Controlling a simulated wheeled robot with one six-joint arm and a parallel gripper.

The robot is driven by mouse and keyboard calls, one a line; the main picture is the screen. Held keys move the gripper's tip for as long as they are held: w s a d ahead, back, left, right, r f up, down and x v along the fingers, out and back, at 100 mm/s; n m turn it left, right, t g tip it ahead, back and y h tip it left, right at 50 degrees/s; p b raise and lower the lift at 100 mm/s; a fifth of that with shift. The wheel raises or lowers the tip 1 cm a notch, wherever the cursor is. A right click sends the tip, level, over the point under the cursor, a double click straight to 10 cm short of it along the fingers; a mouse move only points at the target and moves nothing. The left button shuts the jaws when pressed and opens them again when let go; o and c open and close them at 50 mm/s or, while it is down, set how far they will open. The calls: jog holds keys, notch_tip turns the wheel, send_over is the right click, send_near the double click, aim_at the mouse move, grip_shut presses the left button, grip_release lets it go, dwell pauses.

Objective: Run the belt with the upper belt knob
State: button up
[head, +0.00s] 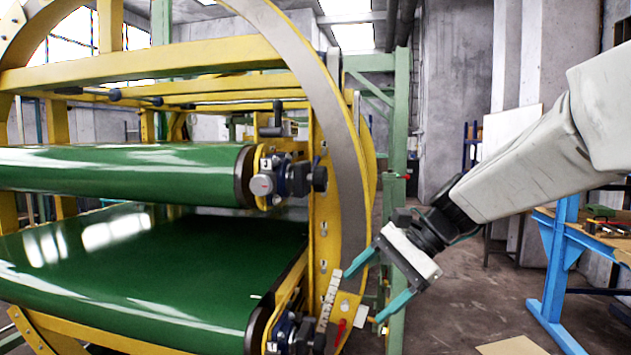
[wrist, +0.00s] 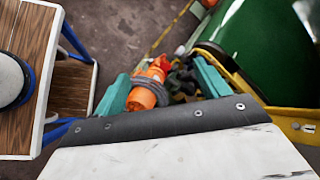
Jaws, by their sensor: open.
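The upper green belt (head: 120,172) runs across the left of the head view. At its right end sit a round grey knob (head: 262,185) and a dark knob (head: 319,178) on a dark block. I cannot tell which of the two is the belt knob. My gripper (head: 374,288), with teal fingers, is open and empty, below and to the right of both knobs and apart from them. In the wrist view an orange object (wrist: 148,88) with a grey band shows between the fingers, beside dark parts; I cannot tell what it is or how far off.
The lower green belt (head: 140,265) has a similar dark fitting (head: 300,335) at its right end. A big yellow and grey ring (head: 340,130) stands just right of the upper knobs. A blue-legged workbench (head: 565,250) stands at the right. Open floor lies between.

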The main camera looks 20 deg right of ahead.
jog(key=w+d+r+m+t+y, duration=0.35)
jog(key=w+r+m, duration=0.35)
jog(key=w, duration=0.3)
jog(key=m+t+y, duration=0.3)
jog(key=m, duration=0.3)
send_near(326, 180)
jog(key=x, duration=1)
jog(key=shift+w+a, duration=0.1)
jog(key=shift+a, duration=0.2)
jog(key=c, duration=1)
